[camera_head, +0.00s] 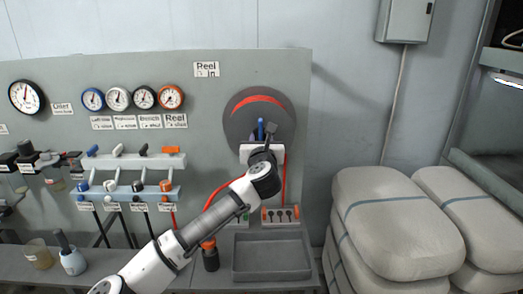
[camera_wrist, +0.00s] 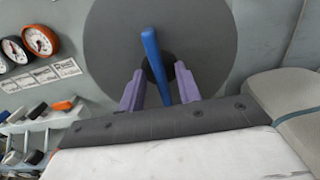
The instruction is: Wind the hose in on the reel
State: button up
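The reel (camera_head: 242,118) is a large dark grey disc on the wall panel under a "Reel In" label (camera_head: 206,69), with a red band of hose (camera_head: 258,101) across its upper part. A blue handle (camera_head: 261,124) stands at its middle. In the wrist view the grey reel disc (camera_wrist: 112,35) fills the top, and the blue handle (camera_wrist: 150,50) slants across it. My gripper (camera_wrist: 159,70) has two purple fingers, one on each side of the handle, with visible gaps; it is open. In the head view my gripper (camera_head: 266,130) is in front of the reel's lower middle, partly hidden by my wrist.
Left are round gauges (camera_head: 118,98) and rows of coloured valve levers (camera_head: 116,157). Below the reel are a grey tray (camera_head: 272,256) and a dark bottle with an orange top (camera_head: 210,256). Stacked pale sacks (camera_head: 398,220) stand close on the right.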

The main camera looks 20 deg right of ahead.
jog(key=b+v, duration=0.3)
jog(key=v, duration=1)
jog(key=shift+b, duration=0.4)
jog(key=shift+r, duration=0.1)
